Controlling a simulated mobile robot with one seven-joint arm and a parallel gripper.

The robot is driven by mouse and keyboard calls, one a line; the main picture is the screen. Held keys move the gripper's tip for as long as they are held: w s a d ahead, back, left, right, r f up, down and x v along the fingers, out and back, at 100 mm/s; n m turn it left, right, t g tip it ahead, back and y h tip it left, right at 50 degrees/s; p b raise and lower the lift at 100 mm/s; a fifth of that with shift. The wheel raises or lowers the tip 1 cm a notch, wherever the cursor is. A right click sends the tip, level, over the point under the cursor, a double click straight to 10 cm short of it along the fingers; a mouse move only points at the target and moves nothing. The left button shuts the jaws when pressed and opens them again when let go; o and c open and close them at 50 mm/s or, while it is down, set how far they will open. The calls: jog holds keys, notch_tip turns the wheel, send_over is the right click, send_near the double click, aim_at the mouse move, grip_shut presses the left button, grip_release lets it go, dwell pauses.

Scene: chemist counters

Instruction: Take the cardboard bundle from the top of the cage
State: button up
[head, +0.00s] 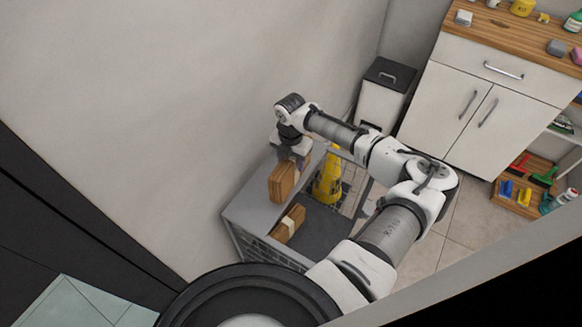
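The cage (247,207) stands against the wall, with a grey top and mesh sides. A brown cardboard bundle (283,183) is upright at its top, directly below my gripper (291,158). A second brown bundle with a pale band (290,224) lies lower, on the dark surface inside the cage. My gripper points down at the upper bundle and overlaps its upper edge in this view. Its fingertips are small and partly hidden, so I cannot tell whether they grip the bundle or are apart from it.
A yellow object (328,180) stands in the cage's right part. A white bin with a dark lid (388,92) stands behind it. A white cabinet (480,98) with a wooden top is at the right, beside a wooden crate (523,193). Tiled floor (462,235) is open between.

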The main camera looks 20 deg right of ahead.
jog(key=c, duration=0.9)
jog(key=shift+r, duration=0.1)
